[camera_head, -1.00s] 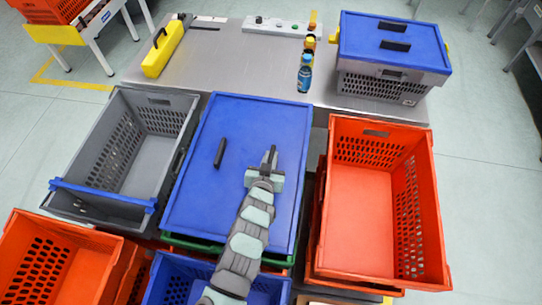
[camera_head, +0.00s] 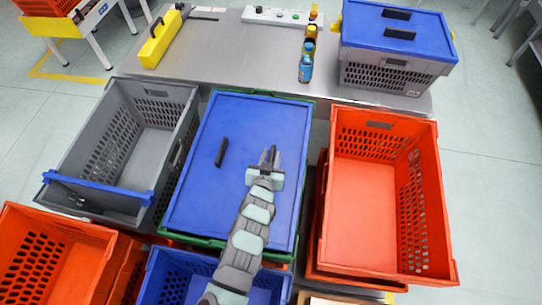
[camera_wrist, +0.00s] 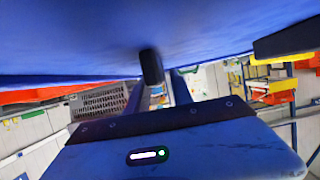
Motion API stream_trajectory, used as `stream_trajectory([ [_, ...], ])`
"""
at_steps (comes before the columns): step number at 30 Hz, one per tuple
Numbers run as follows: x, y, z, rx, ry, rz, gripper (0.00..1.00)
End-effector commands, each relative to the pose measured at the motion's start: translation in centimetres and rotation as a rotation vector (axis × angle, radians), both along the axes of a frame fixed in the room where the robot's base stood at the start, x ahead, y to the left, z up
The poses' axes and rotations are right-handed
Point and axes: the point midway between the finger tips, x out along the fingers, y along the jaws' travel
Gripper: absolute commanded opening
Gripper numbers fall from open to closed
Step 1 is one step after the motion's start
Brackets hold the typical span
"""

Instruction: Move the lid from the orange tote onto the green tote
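The blue lid (camera_head: 240,165) has two black handles and lies over the green tote (camera_head: 302,99), whose rim shows along the far edge and at the near left corner. My gripper (camera_head: 269,156) is shut on the lid's right handle; the left handle (camera_head: 221,152) is free. In the wrist view the lid (camera_wrist: 70,35) fills the top, with the handle (camera_wrist: 151,66) between my fingers. The orange tote (camera_head: 372,215) at right is open and empty.
A grey tote (camera_head: 185,130) stands close on the left. A blue tote (camera_head: 160,270) and another orange tote (camera_head: 60,220) are in front. Behind is a metal table with a yellow case (camera_head: 160,40), bottles (camera_head: 306,65) and a blue-lidded grey crate (camera_head: 385,78).

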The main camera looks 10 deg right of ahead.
Motion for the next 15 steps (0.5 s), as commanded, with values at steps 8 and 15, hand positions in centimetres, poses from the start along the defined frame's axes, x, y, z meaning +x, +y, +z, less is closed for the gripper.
stream_trajectory([
  [8, -0.02, 0.03, -0.07, 0.000, 0.002, 0.000, 0.40],
  [15, -0.63, 0.35, 0.19, -0.001, 0.002, 0.002, 0.40],
])
